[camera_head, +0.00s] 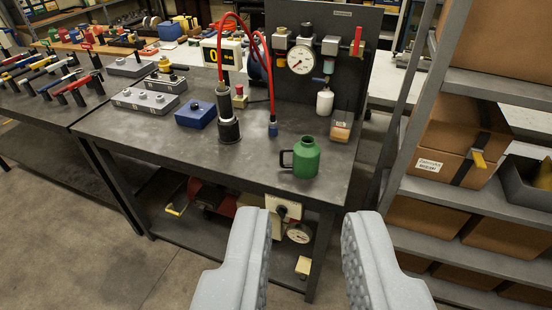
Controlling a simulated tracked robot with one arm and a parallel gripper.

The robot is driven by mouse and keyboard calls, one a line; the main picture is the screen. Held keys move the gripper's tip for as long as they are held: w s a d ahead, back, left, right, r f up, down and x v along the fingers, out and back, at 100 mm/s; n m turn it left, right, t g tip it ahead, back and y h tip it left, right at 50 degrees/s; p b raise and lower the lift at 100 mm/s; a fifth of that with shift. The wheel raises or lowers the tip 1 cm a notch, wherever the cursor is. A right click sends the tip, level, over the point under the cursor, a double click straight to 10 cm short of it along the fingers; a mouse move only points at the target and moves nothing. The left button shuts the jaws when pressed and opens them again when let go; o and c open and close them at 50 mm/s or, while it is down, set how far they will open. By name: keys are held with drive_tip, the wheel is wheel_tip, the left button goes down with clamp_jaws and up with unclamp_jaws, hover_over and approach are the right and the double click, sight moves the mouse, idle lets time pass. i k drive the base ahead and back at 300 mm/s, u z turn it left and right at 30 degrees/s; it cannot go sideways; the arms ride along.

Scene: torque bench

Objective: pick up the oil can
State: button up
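The oil can is most likely the green can (306,158) with a dark handle on its left side and a short neck. It stands upright near the front right corner of the grey workbench (255,168). My gripper (305,228) is open and empty, its two pale fingers wide apart in the lower part of the view. The fingers are in front of the bench, nearer to me than the can and not touching it.
A blue box (195,114), a dark cylinder with a red hose (228,125), and a panel with a gauge (301,60) stand behind the can. A shelf rack with cardboard boxes (455,135) rises close on the right. Open floor (90,245) lies at the lower left.

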sight(306, 153)
drive_tip(key=u, duration=0.15)
drive_tip(key=i, duration=1)
drive_tip(key=z, duration=0.1)
